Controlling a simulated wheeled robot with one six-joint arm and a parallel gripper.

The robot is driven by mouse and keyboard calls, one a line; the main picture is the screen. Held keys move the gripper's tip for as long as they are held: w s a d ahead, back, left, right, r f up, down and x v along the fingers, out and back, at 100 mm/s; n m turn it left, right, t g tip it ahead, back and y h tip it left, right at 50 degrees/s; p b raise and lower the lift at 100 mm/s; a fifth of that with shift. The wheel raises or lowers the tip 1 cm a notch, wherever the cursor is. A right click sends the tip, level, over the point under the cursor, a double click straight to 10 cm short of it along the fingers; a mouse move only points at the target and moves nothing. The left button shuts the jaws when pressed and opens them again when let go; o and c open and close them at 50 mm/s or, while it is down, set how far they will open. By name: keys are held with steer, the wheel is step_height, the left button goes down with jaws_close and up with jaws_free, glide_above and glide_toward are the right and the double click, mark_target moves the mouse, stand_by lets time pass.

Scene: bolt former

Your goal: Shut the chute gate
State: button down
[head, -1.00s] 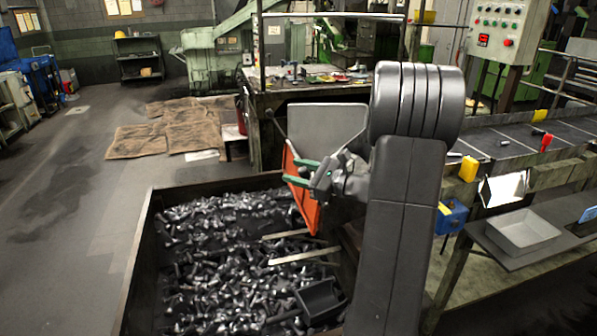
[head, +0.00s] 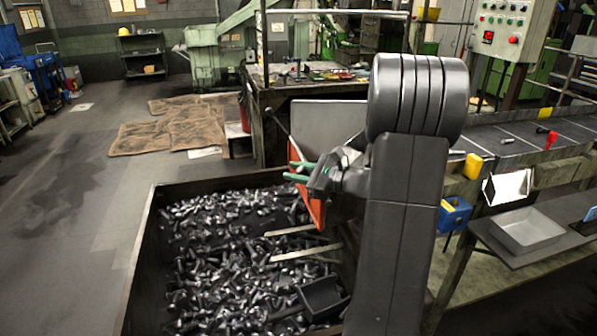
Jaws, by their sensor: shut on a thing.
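The chute gate is an orange panel (head: 316,212) at the mouth of the grey chute (head: 330,122), above the bin of bolts. It is seen at a steep angle, with its face toward the left. My gripper (head: 297,172) has green fingertips and is shut on the gate near its left side, partway down. The exact spot it grips is too small to make out. My wrist and arm hide the gate's right side and part of the chute. A dark rod (head: 279,122) sticks out up and left from the gate's top.
A dark-walled bin (head: 142,262) full of bolts lies below the gate, with pale bars and a black scoop (head: 322,296) in it. A workbench (head: 290,92) stands behind. A conveyor and a grey tray (head: 527,230) are at right.

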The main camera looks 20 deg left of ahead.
steer(key=c, duration=1.2)
jaws_free()
steer(key=shift+a+f, duration=0.1)
steer(key=d, duration=0.4)
steer(key=s+d+r+b, duration=0.1)
steer(key=d, duration=0.8)
steer(key=shift+s+d+r+b, duration=0.15)
steer(key=shift+s+d+b, duration=0.1)
steer(key=shift+d+b, duration=0.1)
steer(key=shift+m+y, duration=0.4)
steer(key=shift+y, duration=0.1)
steer(key=shift+w+a+f+p, duration=0.1)
steer(key=shift+w+a+p, duration=0.25)
steer(key=shift+a, duration=1.8)
steer(key=shift+w+a+f+p, duration=0.1)
steer(key=shift+w+a+p, duration=0.25)
steer(key=shift+a, duration=1.75)
steer(key=shift+w+a+p, duration=0.3)
steer(key=shift+w+a, duration=0.05)
steer(key=shift+a, duration=1.8)
